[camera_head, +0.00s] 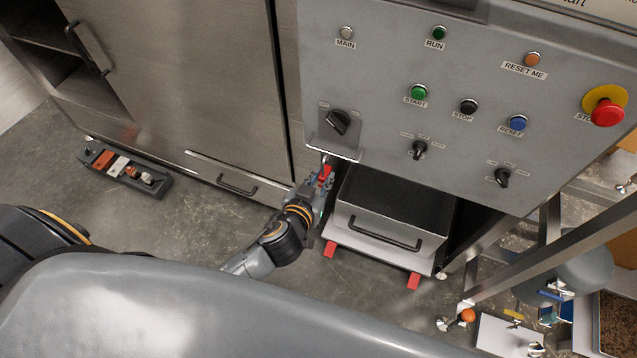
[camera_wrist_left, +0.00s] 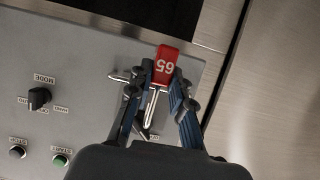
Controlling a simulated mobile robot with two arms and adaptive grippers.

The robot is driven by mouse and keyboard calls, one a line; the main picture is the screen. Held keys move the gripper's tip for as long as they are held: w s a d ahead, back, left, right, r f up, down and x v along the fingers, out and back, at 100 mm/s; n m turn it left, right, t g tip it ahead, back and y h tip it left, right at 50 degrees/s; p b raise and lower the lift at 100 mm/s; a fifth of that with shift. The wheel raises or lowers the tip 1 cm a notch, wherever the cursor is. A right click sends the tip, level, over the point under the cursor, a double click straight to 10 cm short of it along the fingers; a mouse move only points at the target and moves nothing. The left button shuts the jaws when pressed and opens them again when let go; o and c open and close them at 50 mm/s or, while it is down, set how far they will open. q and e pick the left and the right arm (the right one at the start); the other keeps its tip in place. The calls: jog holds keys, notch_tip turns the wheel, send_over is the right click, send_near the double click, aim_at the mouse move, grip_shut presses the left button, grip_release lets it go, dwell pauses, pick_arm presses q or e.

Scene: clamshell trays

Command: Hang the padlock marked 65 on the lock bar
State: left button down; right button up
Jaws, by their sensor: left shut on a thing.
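The red padlock marked 65 (camera_wrist_left: 165,66) is held between the fingers of my left gripper (camera_wrist_left: 160,88). Its silver shackle (camera_wrist_left: 151,103) extends from the body toward the panel. In the head view the red padlock (camera_head: 325,173) and my left gripper (camera_head: 322,182) are just below the lock bar (camera_head: 334,153), a thin metal rod under the black rotary switch (camera_head: 338,122). A metal rod end, likely the lock bar's (camera_wrist_left: 120,77), shows beside the padlock in the wrist view. I cannot tell whether the shackle is around the bar. My right gripper is out of view.
The grey control panel (camera_head: 400,60) carries several buttons and knobs above my gripper. An open-topped drawer box (camera_head: 375,225) stands just right of the gripper. A steel cabinet (camera_head: 185,95) is at the left. A dark tray (camera_head: 160,188) with several items lies on the floor.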

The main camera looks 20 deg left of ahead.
aim_at(328, 167)
pick_arm(q)
jog(key=shift+w, duration=2.1)
jog(key=shift+w+d+f, duration=0.1)
jog(key=shift+f, duration=0.15)
jog(key=shift+f+b, duration=1)
jog(key=shift+b, duration=0.1)
jog(key=shift+f, duration=0.15)
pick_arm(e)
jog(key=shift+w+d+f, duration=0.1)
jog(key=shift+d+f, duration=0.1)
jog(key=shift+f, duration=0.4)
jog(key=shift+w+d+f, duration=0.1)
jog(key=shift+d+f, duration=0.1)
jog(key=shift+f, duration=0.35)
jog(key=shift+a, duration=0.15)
